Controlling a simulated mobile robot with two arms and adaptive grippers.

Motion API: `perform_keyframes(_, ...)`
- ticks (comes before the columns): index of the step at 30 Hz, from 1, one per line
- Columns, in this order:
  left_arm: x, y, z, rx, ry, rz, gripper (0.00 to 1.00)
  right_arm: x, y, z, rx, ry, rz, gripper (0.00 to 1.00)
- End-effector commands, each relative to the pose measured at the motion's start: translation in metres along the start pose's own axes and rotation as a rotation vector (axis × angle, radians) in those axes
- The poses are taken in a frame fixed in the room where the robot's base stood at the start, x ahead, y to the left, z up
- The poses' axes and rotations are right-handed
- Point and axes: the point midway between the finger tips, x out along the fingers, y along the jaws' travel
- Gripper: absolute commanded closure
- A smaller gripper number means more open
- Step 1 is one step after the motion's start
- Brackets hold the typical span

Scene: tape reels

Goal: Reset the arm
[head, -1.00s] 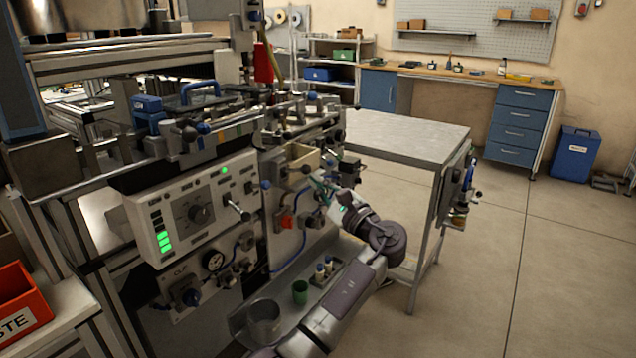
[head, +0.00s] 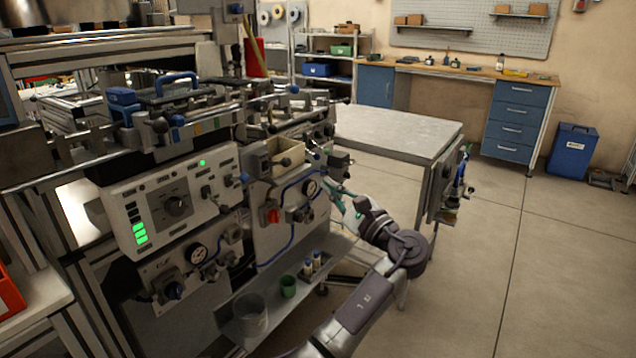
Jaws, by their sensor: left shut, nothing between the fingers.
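My left arm reaches up from the bottom of the head view. Its left gripper (head: 334,187) is small, with teal fingertips, in front of the right end of the machine (head: 287,217). It is shut and empty. It is near the small black fittings at the machine's corner; I cannot tell exactly how far it is from them. My right gripper is not in view.
A grey metal table (head: 395,128) stands just behind my left gripper. A lower shelf on the machine holds a grey cup (head: 250,318) and a green cup (head: 288,286). A blue bin (head: 572,152) stands at the far right. The floor at right is clear.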

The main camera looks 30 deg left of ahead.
Motion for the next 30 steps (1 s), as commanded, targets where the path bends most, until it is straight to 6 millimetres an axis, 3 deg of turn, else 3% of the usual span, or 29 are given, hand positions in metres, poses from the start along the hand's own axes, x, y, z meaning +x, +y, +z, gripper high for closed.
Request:
perform_keyframes(4,-0.011,-0.003,0.003,0.001,0.000,0.001,1.00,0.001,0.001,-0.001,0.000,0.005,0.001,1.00)
perform_keyframes(20,-0.012,-0.001,0.000,0.001,0.007,0.002,1.00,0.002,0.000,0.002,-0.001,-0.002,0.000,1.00)
perform_keyframes(23,-0.015,0.017,-0.017,-0.007,0.061,0.014,1.00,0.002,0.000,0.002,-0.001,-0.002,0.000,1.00)
perform_keyframes(26,-0.023,0.057,-0.052,-0.032,0.178,0.051,1.00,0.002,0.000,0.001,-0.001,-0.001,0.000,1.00)
perform_keyframes(30,-0.050,0.141,-0.111,-0.102,0.392,0.165,1.00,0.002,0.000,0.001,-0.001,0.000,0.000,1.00)
